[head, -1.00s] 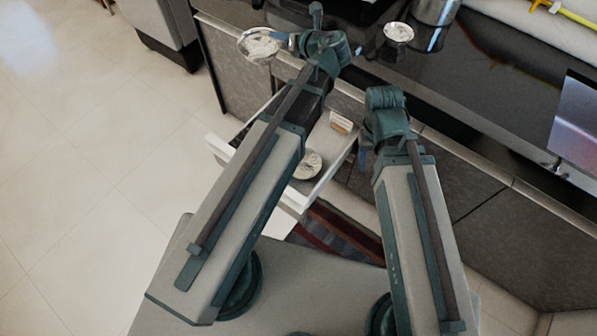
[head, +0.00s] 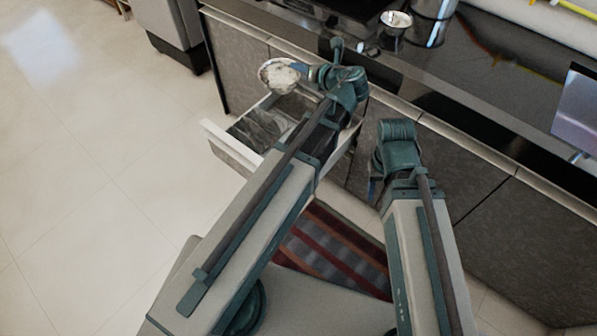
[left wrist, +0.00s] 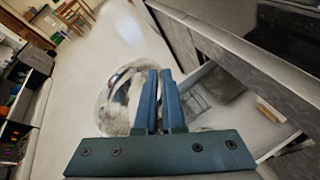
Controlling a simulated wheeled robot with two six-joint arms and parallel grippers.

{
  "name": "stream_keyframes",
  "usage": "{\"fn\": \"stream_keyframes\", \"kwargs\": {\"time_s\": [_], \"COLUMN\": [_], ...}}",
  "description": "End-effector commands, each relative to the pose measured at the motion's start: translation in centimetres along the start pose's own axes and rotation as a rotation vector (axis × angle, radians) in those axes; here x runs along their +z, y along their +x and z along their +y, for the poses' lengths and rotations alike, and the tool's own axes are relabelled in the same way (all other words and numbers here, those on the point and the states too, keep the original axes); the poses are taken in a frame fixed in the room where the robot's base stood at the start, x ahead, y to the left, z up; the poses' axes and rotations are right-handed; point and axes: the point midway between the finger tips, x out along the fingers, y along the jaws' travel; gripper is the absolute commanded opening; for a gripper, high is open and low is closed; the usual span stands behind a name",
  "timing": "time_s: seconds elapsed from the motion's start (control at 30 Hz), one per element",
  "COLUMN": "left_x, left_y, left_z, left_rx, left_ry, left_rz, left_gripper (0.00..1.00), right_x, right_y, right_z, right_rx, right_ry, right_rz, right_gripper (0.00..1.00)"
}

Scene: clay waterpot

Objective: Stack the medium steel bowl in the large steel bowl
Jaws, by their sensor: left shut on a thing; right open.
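A shiny steel bowl (head: 278,76) is held at its right side by my left gripper (head: 299,71), over the far left part of an open drawer. In the left wrist view the bowl (left wrist: 112,110) sits left of and behind the shut blue fingers (left wrist: 160,100). I cannot tell which size this bowl is. Another small bowl (head: 396,19) stands on the dark counter at the back. A bowl inside the drawer is hidden by my left arm in the head view. My right gripper (head: 374,188) is low beside the drawer, mostly hidden by its wrist, and holds nothing visible.
The white-fronted drawer (head: 222,140) stands open from the grey cabinet. A steel pot (head: 433,20) is on the counter beside the small bowl. A striped rug (head: 335,250) lies on the floor. Open tiled floor (head: 90,180) is on the left.

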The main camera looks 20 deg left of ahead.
Motion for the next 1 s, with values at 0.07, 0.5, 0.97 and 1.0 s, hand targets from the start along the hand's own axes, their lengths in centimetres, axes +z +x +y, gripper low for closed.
{"fn": "stream_keyframes", "kwargs": {"time_s": [0.07,0.5,0.97,1.0], "left_x": [-3.6,-15.0,-21.2,-21.3], "left_y": [1.2,4.3,5.7,5.7], "left_z": [-2.0,-9.0,-12.9,-12.9], "left_rx": [-0.008,-0.047,-0.071,-0.071], "left_ry": [0.005,0.028,0.045,0.045], "left_rz": [0.000,0.002,0.003,0.003], "left_gripper": [0.00,0.00,0.00,0.00], "right_x": [-0.2,-1.0,-1.5,-1.5], "right_y": [4.1,17.1,24.1,24.2], "right_z": [-0.4,-1.6,-2.3,-2.3], "right_rx": [0.000,0.002,0.003,0.003], "right_ry": [0.000,-0.002,-0.004,-0.004], "right_rz": [0.001,0.003,0.004,0.004], "right_gripper": [0.50,0.50,0.50,0.50]}}
